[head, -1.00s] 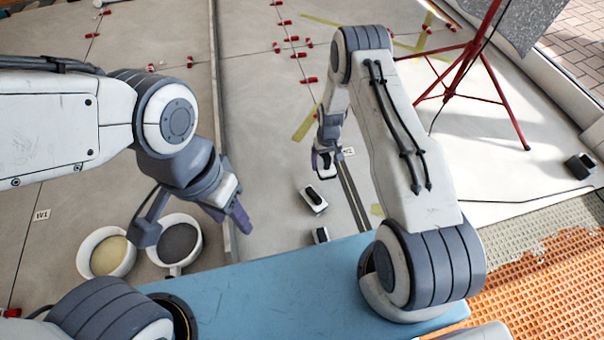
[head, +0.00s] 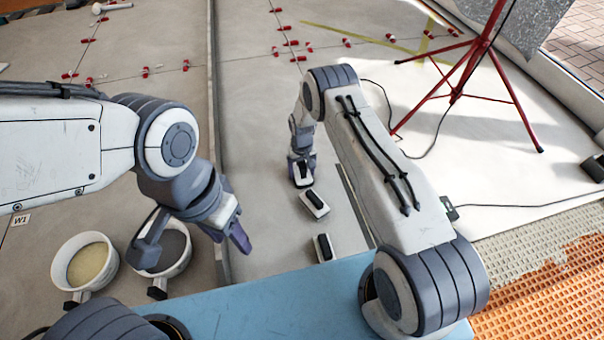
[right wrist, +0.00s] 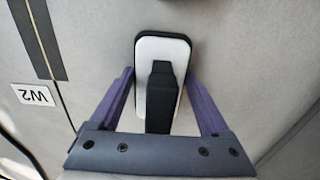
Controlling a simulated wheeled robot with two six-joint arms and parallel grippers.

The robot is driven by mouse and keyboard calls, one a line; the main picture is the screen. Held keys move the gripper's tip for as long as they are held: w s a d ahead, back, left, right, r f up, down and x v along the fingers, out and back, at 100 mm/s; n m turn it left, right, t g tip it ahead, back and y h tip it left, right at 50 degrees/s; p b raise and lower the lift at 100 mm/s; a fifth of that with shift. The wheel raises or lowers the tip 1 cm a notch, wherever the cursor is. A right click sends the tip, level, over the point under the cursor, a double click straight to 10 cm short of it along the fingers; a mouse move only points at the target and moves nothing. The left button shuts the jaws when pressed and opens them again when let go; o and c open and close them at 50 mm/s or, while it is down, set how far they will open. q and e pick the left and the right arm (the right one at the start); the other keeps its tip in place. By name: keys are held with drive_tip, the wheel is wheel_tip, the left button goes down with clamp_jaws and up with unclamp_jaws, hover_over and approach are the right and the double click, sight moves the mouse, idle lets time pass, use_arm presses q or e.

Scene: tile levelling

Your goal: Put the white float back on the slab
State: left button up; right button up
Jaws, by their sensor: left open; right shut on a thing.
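A white float with a black handle (right wrist: 172,58) is between the fingers of my right gripper (right wrist: 160,100), which is shut on it. In the head view my right gripper (head: 302,160) holds this float (head: 303,176) low over the grey slab (head: 270,130); I cannot tell whether the float touches it. Two similar floats stand close by on the slab, one just in front of the held float (head: 314,204) and one nearer the blue edge (head: 324,247). My left gripper (head: 232,240) is open and empty, above the slab near the buckets.
Two buckets, one with pale (head: 85,264) and one with dark contents (head: 165,252), stand at lower left. A red tripod (head: 470,70) with a cable is at right. Red clips (head: 290,43) dot the joints farther back. A W2 label (right wrist: 33,95) lies beside a dark strip.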

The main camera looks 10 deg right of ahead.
drive_tip(key=shift+f, duration=0.1)
drive_tip(key=o, duration=1.5)
drive_tip(key=shift+c, duration=0.2)
